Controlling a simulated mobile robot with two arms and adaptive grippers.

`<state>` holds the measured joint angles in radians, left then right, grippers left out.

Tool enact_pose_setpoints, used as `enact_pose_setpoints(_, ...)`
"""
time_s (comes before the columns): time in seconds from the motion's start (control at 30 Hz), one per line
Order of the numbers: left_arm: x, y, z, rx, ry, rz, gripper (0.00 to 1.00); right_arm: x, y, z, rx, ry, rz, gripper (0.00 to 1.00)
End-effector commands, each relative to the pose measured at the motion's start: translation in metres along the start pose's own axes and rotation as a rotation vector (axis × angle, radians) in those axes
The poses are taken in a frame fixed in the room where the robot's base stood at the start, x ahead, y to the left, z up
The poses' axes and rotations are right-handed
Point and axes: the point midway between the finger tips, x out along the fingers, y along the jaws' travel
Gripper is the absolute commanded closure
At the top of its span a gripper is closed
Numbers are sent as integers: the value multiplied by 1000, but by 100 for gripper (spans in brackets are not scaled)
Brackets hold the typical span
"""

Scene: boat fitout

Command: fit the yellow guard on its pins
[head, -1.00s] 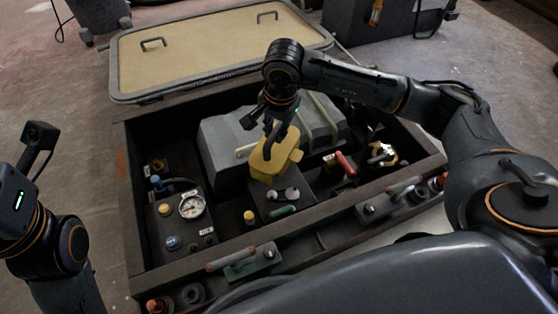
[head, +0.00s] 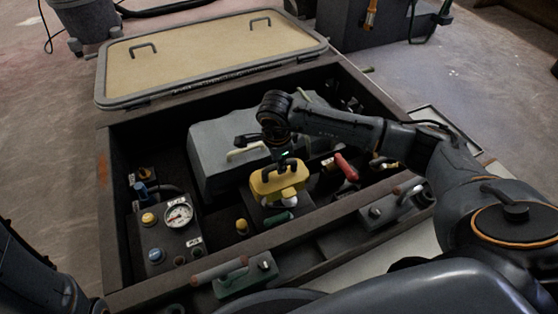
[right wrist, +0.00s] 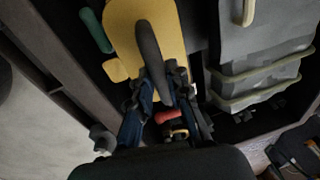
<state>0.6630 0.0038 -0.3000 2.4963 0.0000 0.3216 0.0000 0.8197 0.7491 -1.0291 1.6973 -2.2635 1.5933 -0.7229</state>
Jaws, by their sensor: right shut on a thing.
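The yellow guard (head: 264,188) has a dark handle on top. My right gripper (head: 281,164) is shut on that handle and holds the guard from above. The guard is over the dark block in front of the grey box, with pale round parts (head: 291,202) showing under its front edge. I cannot tell whether it touches the block. No pins can be made out. In the right wrist view the guard (right wrist: 118,22) lies beyond my fingers (right wrist: 165,92), its handle between them. My left gripper is out of view; only part of my left arm shows at bottom left.
The grey box (head: 212,145) stands behind the guard. A green handle (head: 277,219) lies just in front, a red handle (head: 346,167) to the right. A panel with a gauge (head: 179,215) is at left. The dark bay rim (head: 218,259) and open hatch lid (head: 200,62) bound the space.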

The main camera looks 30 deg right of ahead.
Motion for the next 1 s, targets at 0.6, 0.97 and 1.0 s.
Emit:
enact_pose_setpoints(0.6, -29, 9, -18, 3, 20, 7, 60, 53, 7, 6, -1, -2, -2, 100)
enact_pose_setpoints(0.97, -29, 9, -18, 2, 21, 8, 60, 53, 7, 6, -1, -2, -2, 100)
enact_pose_setpoints(1.0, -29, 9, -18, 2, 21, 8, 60, 53, 7, 6, -1, -2, -2, 100)
